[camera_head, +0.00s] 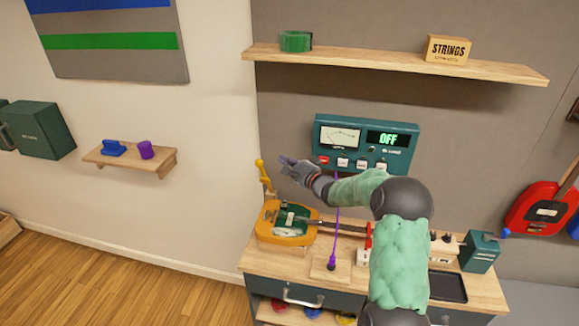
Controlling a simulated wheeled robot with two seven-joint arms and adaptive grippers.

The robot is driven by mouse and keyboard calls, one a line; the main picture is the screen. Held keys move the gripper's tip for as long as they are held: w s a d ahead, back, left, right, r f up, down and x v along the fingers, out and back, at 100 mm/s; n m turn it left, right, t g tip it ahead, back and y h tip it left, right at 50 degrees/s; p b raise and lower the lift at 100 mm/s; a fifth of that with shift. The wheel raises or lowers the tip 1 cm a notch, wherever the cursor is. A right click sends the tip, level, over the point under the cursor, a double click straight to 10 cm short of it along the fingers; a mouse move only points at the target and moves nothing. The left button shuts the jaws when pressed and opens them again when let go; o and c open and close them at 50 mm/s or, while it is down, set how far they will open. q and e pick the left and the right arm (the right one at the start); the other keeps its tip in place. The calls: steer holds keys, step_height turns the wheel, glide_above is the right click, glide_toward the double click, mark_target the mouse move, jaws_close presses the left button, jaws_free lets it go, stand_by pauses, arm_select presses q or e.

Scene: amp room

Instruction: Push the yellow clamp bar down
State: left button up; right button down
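The yellow clamp bar (264,177) stands nearly upright, leaning slightly left, with a round knob at its top. It rises behind the yellow and teal clamp unit (272,226) at the left of the workbench. My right gripper (285,165) is just right of the bar's upper part, with its fingers pointing left toward it. A small gap shows between the fingertips and the bar. Nothing shows in the gripper, but the fingers are too small to tell whether they are open or shut. My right arm hides part of the bench. My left gripper is out of view.
A teal amp panel (365,143) reading OFF is on the wall behind my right arm. A purple cable (337,215) hangs to a plug on the workbench (262,258). A shelf (380,60) is above; a red guitar (541,209) is at right.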

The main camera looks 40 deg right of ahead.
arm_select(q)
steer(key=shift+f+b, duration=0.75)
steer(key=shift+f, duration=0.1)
arm_select(e)
steer(key=shift+w+a, duration=1.8)
steer(key=shift+a, duration=0.15)
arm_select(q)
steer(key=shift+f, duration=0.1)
